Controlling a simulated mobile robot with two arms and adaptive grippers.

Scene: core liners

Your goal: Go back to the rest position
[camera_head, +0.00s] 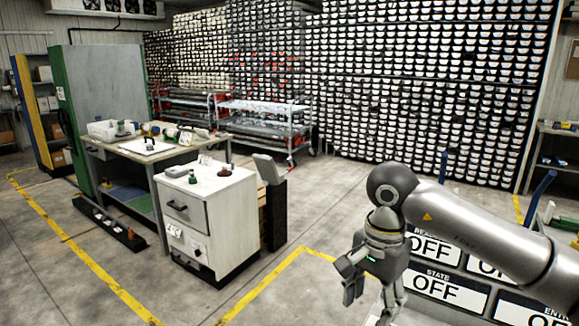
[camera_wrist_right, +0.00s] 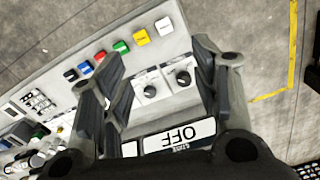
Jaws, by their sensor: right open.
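My right gripper (camera_head: 369,300) hangs from my grey right arm, which comes in from the right in the head view. It points down, with its fingers apart in front of the control panel with OFF labels (camera_head: 452,292). In the right wrist view the two dark fingers of my right gripper (camera_wrist_right: 158,78) are spread with nothing held between them. Beyond them the panel shows coloured buttons (camera_wrist_right: 122,46), two black knobs (camera_wrist_right: 182,77) and an OFF label. The gap between fingers and panel is hard to judge. My left gripper is not in view.
A white drawer cabinet (camera_head: 228,222) and a workbench (camera_head: 140,152) with small items stand at the left. Grey floor with yellow lines (camera_head: 290,258) lies open between.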

